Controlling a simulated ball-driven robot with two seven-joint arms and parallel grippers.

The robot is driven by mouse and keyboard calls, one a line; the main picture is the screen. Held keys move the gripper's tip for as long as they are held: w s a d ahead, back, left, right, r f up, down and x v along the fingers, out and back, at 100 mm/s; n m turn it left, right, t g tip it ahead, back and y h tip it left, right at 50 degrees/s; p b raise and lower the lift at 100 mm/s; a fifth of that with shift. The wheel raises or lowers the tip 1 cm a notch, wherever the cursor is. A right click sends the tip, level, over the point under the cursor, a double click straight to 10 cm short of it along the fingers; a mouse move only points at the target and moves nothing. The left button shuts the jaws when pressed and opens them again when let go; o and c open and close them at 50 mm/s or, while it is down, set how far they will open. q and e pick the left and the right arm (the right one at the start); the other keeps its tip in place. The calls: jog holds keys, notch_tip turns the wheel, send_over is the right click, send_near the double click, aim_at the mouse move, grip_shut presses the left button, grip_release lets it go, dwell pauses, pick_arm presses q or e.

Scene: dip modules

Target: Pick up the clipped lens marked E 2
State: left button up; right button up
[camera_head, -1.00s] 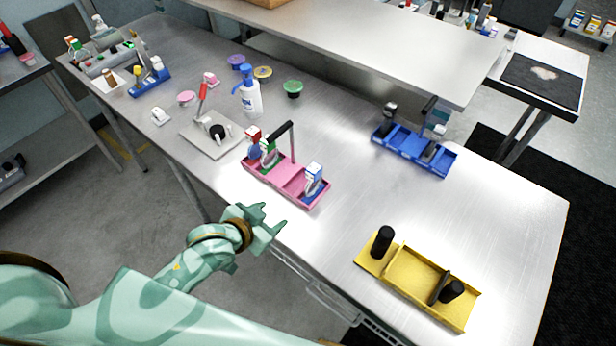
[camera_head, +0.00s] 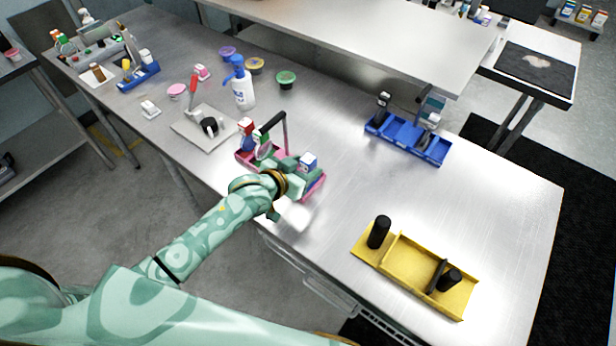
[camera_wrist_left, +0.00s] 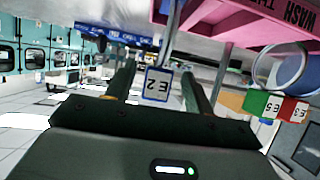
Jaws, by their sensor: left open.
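The clipped lens marked E 2 (camera_wrist_left: 158,84) shows its white and blue tag between my left fingers in the left wrist view. In the head view its white and blue top (camera_head: 308,160) stands at the right end of the pink tray (camera_head: 315,187). My left gripper (camera_head: 296,167) is over that end of the tray, partly covering it. In the left wrist view the open fingers (camera_wrist_left: 157,75) lie on either side of the tag, with gaps visible. The lens itself is mostly hidden. My right gripper is not in view.
Clips marked E 5 (camera_wrist_left: 267,104) and E 3 (camera_wrist_left: 293,108) stand in the same tray, near a ring-shaped lens (camera_wrist_left: 279,66). A blue tray (camera_head: 408,137) and yellow tray (camera_head: 413,272) stand to the right, with clear table between.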

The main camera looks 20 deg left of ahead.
pick_arm(q)
jog(key=x, duration=0.4)
jog(key=shift+s+d+b, duration=0.1)
jog(key=shift+b, duration=0.3)
jog(key=shift+s, duration=0.1)
jog(key=shift+c, duration=1)
jog(key=c, duration=0.9)
